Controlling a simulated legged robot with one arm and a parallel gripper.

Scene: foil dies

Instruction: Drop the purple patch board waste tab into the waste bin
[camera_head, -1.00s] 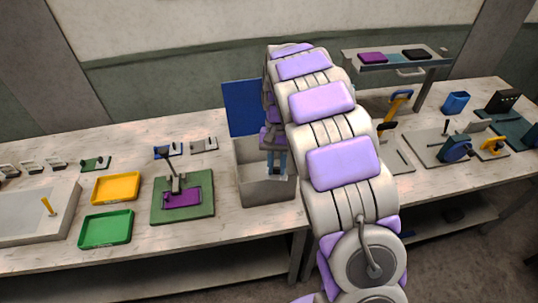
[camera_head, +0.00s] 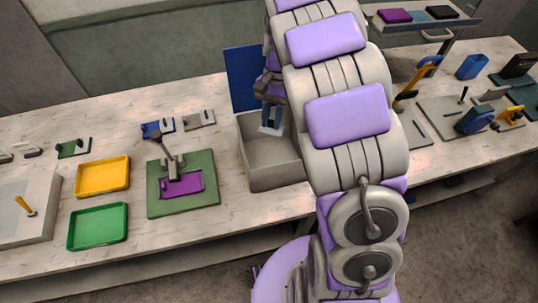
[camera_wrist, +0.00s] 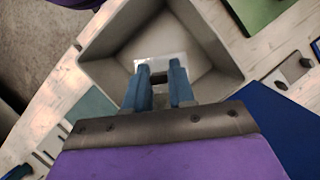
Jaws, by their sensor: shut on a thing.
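My gripper (camera_head: 270,129) is at the open top of the grey waste bin (camera_head: 275,177), near its back side. In the wrist view, my gripper (camera_wrist: 161,68) has its blue fingers pointing into the waste bin (camera_wrist: 213,45). It is shut on a small, thin, pale piece, the waste tab (camera_wrist: 160,60), which shows at the fingertips. The pale tab also shows under the fingers in the head view (camera_head: 267,132). The purple patch board (camera_head: 182,184) lies in the green fixture (camera_head: 205,202) left of the bin.
A blue panel (camera_head: 243,78) stands upright behind the bin. Yellow (camera_head: 103,175) and green (camera_head: 98,227) trays lie to the left. Tools and a raised shelf (camera_head: 425,22) are to the right. My arm hides part of the bench right of the bin.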

